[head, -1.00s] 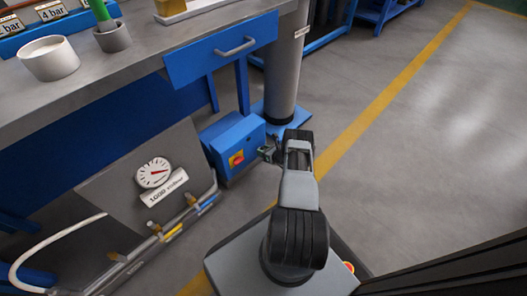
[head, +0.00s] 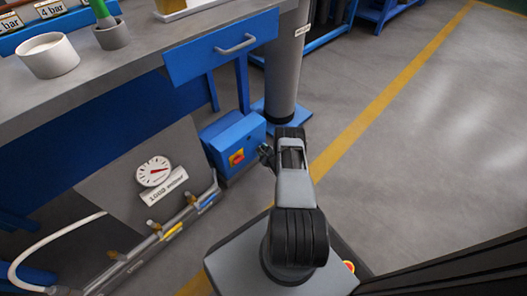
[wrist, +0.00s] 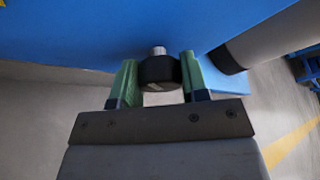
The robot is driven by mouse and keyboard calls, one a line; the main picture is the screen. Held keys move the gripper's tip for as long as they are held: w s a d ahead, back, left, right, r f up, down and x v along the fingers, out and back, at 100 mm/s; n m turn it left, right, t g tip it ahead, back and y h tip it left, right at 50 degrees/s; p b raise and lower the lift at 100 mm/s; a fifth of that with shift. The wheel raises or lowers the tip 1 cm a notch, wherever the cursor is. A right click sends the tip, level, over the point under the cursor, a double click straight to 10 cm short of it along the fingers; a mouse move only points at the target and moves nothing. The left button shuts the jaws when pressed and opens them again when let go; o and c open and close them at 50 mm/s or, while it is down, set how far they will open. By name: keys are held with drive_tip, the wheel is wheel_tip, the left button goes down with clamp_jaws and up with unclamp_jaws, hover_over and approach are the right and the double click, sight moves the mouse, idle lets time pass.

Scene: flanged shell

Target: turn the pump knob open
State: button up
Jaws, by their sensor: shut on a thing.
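The blue pump box (head: 222,132) stands on the floor below the bench. Its black knob (wrist: 158,72) sits on a short metal stem at the blue face in the wrist view. My gripper (head: 264,151) is at the right side of the box in the head view. In the wrist view its two green fingers are shut on the knob, one on each side. The head view does not show the knob clearly, as my gripper covers that spot.
A red switch on a yellow plate (head: 236,158) is on the box front. A grey column (head: 285,70) stands close behind the box. A gauge panel (head: 154,172) with pipes is at left. The bench drawer (head: 222,48) hangs above. Open floor lies to the right.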

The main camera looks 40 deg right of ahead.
drive_tip(key=n+h+b, duration=0.1)
drive_tip(key=n, duration=0.1)
drive_tip(key=shift+f+n+t, duration=0.15)
drive_tip(key=shift+n+t, duration=0.15)
drive_tip(key=shift+t, duration=0.1)
drive_tip(key=shift+a+n+t+h+b, duration=0.1)
drive_tip(key=shift+n+t+h+b, duration=0.4)
drive_tip(key=shift+n, duration=0.7)
drive_tip(key=o, duration=0.9)
drive_tip(key=shift+o, duration=0.2)
drive_tip(key=shift+s, duration=0.1)
